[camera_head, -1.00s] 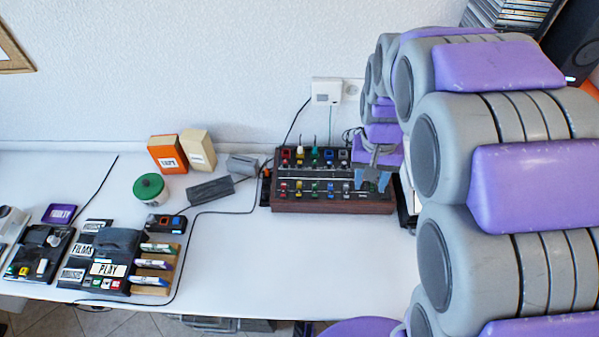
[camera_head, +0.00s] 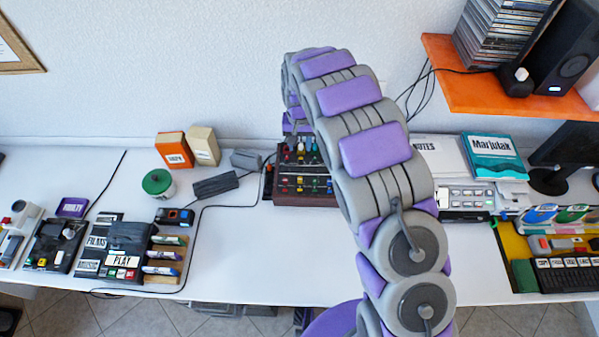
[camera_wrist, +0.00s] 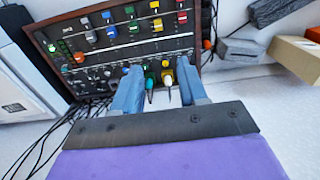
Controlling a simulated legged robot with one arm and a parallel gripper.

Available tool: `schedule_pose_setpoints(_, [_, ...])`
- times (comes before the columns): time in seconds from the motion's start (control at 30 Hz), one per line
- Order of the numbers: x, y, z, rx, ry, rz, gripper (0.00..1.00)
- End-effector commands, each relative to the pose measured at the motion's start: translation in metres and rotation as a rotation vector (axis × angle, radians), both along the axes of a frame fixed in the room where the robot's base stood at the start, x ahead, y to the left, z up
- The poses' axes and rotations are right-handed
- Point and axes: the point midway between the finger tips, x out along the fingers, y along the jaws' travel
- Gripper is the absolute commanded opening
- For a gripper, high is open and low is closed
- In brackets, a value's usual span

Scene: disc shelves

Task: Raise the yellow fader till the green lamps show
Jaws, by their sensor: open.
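The dark wood-framed control box (camera_head: 300,198) stands on the table against the wall, partly hidden by my arm. In the wrist view its panel (camera_wrist: 115,60) appears turned round, with a row of coloured caps on slots. A yellow cap (camera_wrist: 157,24) sits in that row, beside a green and a red one. A second yellow piece (camera_wrist: 167,77) is at the panel's wall-side edge, between my fingers. My gripper (camera_wrist: 161,74) is open over this edge, with nothing clearly held. I cannot tell whether any green lamps are lit.
A grey block (camera_wrist: 240,49) and boxes stand beside the control box. Black cables (camera_wrist: 70,140) lie on its other side. An orange shelf (camera_head: 470,85) holds discs and a speaker. Free white table (camera_head: 245,260) lies in front.

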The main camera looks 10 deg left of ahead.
Motion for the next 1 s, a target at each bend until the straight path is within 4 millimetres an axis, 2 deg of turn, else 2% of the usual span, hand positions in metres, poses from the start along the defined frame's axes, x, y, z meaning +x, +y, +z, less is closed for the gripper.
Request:
schedule_pose_setpoints(0.27, [0.0,0.0,-0.024,0.0,0.003,0.0,0.43])
schedule_pose_setpoints(1.0, [-0.001,-0.001,-0.161,-0.003,0.004,0.0,0.43])
